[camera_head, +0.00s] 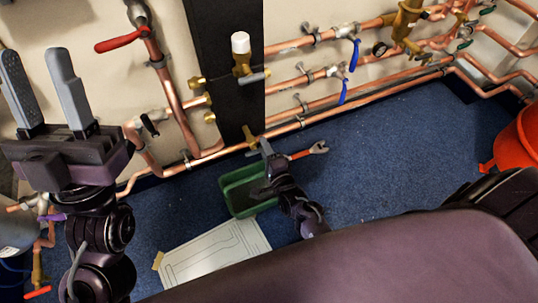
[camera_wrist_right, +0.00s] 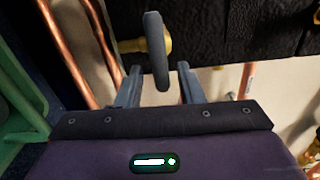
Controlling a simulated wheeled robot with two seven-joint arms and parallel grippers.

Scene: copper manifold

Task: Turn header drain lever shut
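In the right wrist view a dark grey lever (camera_wrist_right: 156,50) on a brass valve stem (camera_wrist_right: 130,45) stands upright in the picture, between and just beyond my right fingertips (camera_wrist_right: 160,85). The fingers are apart, one on each side of it; I cannot tell whether either touches it. In the head view my right gripper (camera_head: 275,165) is low by the wall, beside a brass valve (camera_head: 250,136) above the green tray. The gripper partly hides the lever there. My left gripper (camera_head: 42,90) is open and empty, raised at the left.
Copper pipes run along the wall. A red-handled valve (camera_head: 122,41) and blue levers (camera_head: 353,55) are above. A drawing sheet (camera_head: 215,252) and orange bucket (camera_head: 515,145) stand nearby.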

